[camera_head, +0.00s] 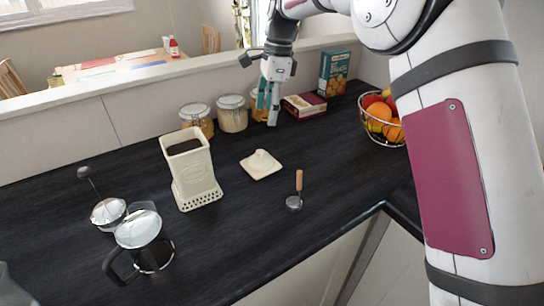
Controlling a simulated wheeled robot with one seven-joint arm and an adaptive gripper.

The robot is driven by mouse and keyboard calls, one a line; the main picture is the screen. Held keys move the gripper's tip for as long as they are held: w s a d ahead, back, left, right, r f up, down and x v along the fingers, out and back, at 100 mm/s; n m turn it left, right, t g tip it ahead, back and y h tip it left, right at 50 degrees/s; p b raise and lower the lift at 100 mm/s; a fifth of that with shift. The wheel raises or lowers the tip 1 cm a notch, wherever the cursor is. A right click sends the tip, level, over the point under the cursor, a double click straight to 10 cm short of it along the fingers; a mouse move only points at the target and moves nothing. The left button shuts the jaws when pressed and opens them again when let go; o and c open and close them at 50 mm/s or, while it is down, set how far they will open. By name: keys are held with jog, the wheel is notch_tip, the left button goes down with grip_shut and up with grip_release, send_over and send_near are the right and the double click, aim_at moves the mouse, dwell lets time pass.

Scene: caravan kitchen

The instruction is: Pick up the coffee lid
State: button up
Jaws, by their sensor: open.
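The coffee lid (261,164) is a cream, square lid with a small raised knob. It lies flat on the dark counter, to the right of the cream coffee canister (191,171), which stands open at the top with dark contents.
A scoop with a wooden handle (297,190) lies right of the lid. A glass French press (143,240) and its plunger (107,212) stand at left. Several jars (232,114), a box (304,105) and a fruit basket (382,131) line the back. Counter around the lid is clear.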

aim_at(261, 150)
jog(key=f, duration=0.3)
jog(key=a+f, duration=0.1)
jog(key=f, duration=0.1)
jog(key=f+p, duration=0.1)
jog(key=f, duration=0.2)
jog(key=shift+a+f, duration=0.15)
jog(key=shift+f, duration=0.2)
jog(key=shift+s+a+f+p, duration=0.1)
jog(key=shift+a+f+p, duration=0.1)
jog(key=shift+f, duration=0.65)
jog(key=shift+s+a+f+p, duration=0.1)
jog(key=shift+a+f+p, duration=0.1)
jog(key=shift+f, duration=0.7)
jog(key=shift+a+f+p, duration=0.1)
jog(key=shift+a+f, duration=0.1)
jog(key=shift+f, duration=0.65)
jog(key=shift+c, duration=0.2)
jog(key=c, duration=1.4)
grip_shut()
jog(key=shift+s+f, duration=0.1)
